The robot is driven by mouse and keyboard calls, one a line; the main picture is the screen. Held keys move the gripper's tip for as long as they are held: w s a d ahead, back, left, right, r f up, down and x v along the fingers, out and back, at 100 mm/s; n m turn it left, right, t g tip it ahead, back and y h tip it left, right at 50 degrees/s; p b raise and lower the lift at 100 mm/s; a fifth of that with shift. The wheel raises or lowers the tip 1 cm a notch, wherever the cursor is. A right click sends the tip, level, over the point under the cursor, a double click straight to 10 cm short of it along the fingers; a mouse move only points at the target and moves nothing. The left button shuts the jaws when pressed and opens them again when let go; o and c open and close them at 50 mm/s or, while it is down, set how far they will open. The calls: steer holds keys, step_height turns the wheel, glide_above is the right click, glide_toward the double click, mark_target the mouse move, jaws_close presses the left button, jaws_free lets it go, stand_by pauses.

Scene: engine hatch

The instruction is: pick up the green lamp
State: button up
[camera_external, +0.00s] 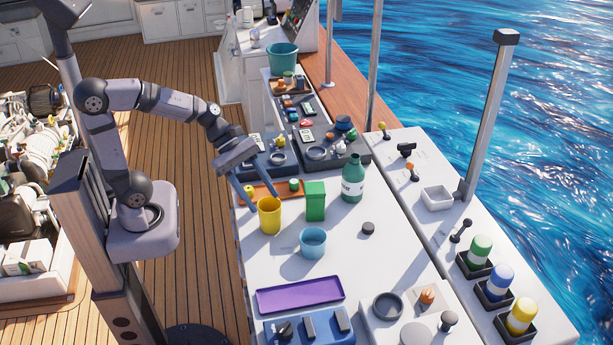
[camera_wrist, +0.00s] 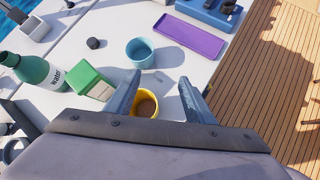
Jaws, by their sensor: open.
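I cannot make out the green lamp in the wrist view. My gripper (camera_external: 246,197) is open and empty, pointing down near the yellow cup (camera_external: 269,216), far to the left of the lamp. In the wrist view, the fingers of my gripper (camera_wrist: 161,95) are spread, with the yellow cup (camera_wrist: 147,104) between and beyond them.
A green box (camera_external: 315,201), green bottle (camera_external: 352,178), blue cup (camera_external: 313,243) and dark knob (camera_external: 368,229) stand on the white counter. A purple tray (camera_external: 300,294) lies nearer. A tall grey post (camera_external: 487,120) and white bin (camera_external: 437,199) stand behind the lamps.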

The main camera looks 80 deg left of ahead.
steer(key=w+a+n+t+b, duration=0.1)
steer(key=w+a+n+b, duration=0.1)
steer(key=n, duration=0.1)
steer(key=n+t+y+b, duration=0.2)
steer(key=n+t+b, duration=0.4)
steer(key=b, duration=0.6)
glide_toward(293, 181)
steer(key=shift+w+d+f, duration=0.35)
steer(key=shift+w+d, duration=0.05)
steer(key=shift+d, duration=0.1)
steer(key=shift+a, duration=0.35)
steer(key=shift+x, duration=3.65)
steer(key=shift+r, duration=0.1)
steer(key=c, duration=1.2)
